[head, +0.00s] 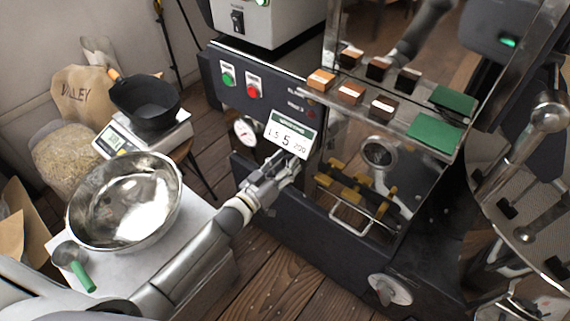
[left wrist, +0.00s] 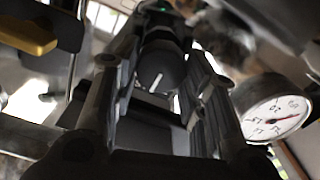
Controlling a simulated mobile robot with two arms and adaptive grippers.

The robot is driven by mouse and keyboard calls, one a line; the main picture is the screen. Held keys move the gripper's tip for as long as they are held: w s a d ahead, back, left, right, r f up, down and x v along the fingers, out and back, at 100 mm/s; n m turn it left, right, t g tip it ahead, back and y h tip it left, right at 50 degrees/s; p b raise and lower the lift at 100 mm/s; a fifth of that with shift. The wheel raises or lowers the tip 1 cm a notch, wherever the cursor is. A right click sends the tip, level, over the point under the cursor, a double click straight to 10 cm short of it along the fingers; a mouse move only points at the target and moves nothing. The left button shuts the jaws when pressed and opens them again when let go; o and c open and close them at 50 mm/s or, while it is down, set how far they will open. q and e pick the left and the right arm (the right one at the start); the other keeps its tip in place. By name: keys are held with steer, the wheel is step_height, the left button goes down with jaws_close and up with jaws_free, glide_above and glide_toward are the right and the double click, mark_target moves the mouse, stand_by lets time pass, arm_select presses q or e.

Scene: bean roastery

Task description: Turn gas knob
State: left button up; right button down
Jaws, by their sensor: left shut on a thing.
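The gas knob (left wrist: 160,70) is a dark round knob with a white pointer line, seen in the left wrist view between my finger pads. My left gripper (head: 286,165) reaches the front of the dark roaster, just below a small card with numbers (head: 290,136). It is shut on the knob, with one finger on each side in the left wrist view (left wrist: 162,62). In the head view the knob is hidden behind the gripper and card. My right gripper is not in view.
A round white gauge (left wrist: 274,118) is close beside the fingers; it also shows in the head view (head: 246,131). Green (head: 228,78) and red (head: 253,90) buttons sit above. A steel bowl (head: 125,202) and a scale (head: 113,141) stand left. Yellow-handled parts (head: 345,186) are right.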

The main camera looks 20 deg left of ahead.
arm_select(q)
steer(key=shift+m, duration=0.3)
steer(key=shift+s+d+f+m+b, duration=0.15)
steer(key=shift+m+b, duration=0.15)
steer(key=shift+m, duration=4.5)
steer(key=shift+d+f+m+b, duration=0.1)
steer(key=shift+m+b, duration=0.15)
steer(key=shift+m, duration=4.55)
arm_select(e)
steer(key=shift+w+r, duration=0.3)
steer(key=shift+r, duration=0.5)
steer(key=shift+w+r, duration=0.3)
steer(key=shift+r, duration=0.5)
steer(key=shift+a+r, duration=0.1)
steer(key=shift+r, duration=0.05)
